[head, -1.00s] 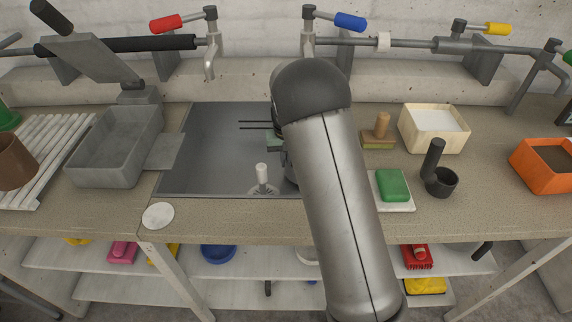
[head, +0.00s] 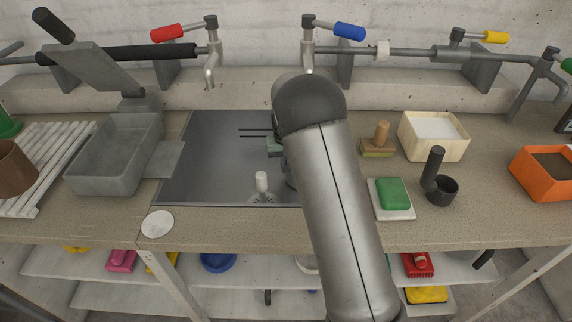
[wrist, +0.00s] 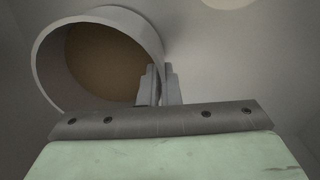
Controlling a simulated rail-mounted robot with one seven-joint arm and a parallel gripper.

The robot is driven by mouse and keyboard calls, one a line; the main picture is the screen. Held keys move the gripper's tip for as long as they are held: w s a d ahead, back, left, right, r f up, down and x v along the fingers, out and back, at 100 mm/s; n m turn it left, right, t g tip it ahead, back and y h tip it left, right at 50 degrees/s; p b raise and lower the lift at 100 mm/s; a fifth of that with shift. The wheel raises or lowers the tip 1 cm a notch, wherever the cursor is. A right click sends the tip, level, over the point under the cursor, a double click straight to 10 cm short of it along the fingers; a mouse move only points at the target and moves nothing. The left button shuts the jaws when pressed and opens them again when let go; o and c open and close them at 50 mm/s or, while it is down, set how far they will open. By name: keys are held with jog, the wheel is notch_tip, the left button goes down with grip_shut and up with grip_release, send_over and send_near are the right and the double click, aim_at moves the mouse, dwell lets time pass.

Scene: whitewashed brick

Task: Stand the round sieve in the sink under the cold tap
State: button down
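The round sieve, a pale grey ring with a brown mesh, fills the upper left of the wrist view (wrist: 98,12). My gripper (wrist: 165,85) has its fingers close together on the ring's right-hand wall and appears shut on it. In the head view, my arm hides most of the gripper and sieve; a grey curved edge shows beside the arm, inside the grey sink (head: 215,150). The cold tap (head: 308,48), with a blue handle (head: 349,31), stands behind the sink; my arm hides its lower end. The sieve's height above the sink floor is unclear.
The hot tap (head: 212,65) has a red handle. A grey tray (head: 115,155) sits left; a green block (head: 393,194), dark cup (head: 441,190) and cream box (head: 433,135) sit right. The sink's left part is clear.

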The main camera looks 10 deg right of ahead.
jog(key=shift+f, duration=0.35)
jog(key=c, duration=1.6)
grip_release()
jog(key=shift+o, duration=0.2)
